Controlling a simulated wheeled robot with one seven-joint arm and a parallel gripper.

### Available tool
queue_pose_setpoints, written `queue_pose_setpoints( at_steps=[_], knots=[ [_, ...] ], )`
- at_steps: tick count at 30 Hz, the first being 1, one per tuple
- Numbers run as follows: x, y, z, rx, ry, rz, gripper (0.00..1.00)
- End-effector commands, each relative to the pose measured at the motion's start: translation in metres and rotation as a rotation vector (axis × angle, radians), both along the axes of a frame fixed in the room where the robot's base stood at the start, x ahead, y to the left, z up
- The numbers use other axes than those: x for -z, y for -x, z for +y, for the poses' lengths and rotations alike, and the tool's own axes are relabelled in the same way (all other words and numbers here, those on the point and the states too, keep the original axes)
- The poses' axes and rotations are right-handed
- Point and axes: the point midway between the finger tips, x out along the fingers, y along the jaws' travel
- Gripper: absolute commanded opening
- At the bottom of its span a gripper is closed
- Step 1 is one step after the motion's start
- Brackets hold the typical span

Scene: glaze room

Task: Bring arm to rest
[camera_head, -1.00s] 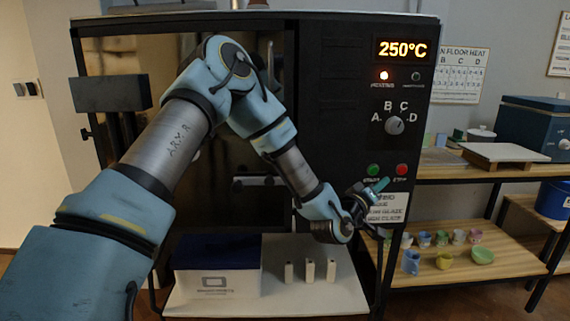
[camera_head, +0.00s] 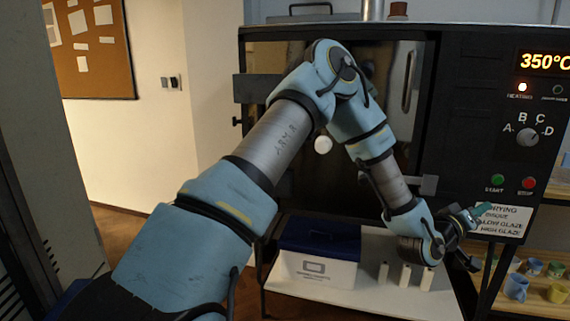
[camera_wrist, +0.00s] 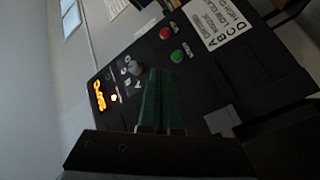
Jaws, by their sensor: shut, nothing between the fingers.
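My arm reaches across the front of the kiln (camera_head: 460,100) in the head view, bent at the elbow. My gripper (camera_head: 484,209) is at the lower right, in front of the kiln's control panel, near the printed label (camera_head: 505,222) and below the green start button (camera_head: 497,180). In the wrist view, the green fingers of my gripper (camera_wrist: 158,88) lie together with nothing between them. They point toward the panel with its knob (camera_wrist: 132,66) and buttons. Whether the fingertips touch the panel cannot be told.
The display (camera_head: 545,62) reads 350°C and the heating light (camera_head: 522,87) glows. Below my arm, a white shelf (camera_head: 340,300) carries a blue-lidded box (camera_head: 318,262) and three pale posts (camera_head: 405,275). Cups (camera_head: 516,287) stand at the lower right. The left floor is open.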

Motion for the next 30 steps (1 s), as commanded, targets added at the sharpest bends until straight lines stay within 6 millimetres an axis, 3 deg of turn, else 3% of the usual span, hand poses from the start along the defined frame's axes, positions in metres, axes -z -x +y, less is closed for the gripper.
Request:
queue_pose_setpoints(
  at_steps=[11,17,20,23,27,30],
  knots=[
    [0.013,-0.039,0.043,-0.021,-0.236,-0.052,0.0],
    [0.025,-0.072,0.097,-0.053,-0.451,-0.068,0.0],
    [0.031,-0.09,0.136,-0.079,-0.579,-0.063,0.0],
    [0.034,-0.108,0.191,-0.116,-0.733,-0.04,0.0],
    [0.036,-0.121,0.292,-0.179,-0.969,0.049,0.0],
    [0.032,-0.115,0.366,-0.22,-1.113,0.148,0.0]
  ],
)
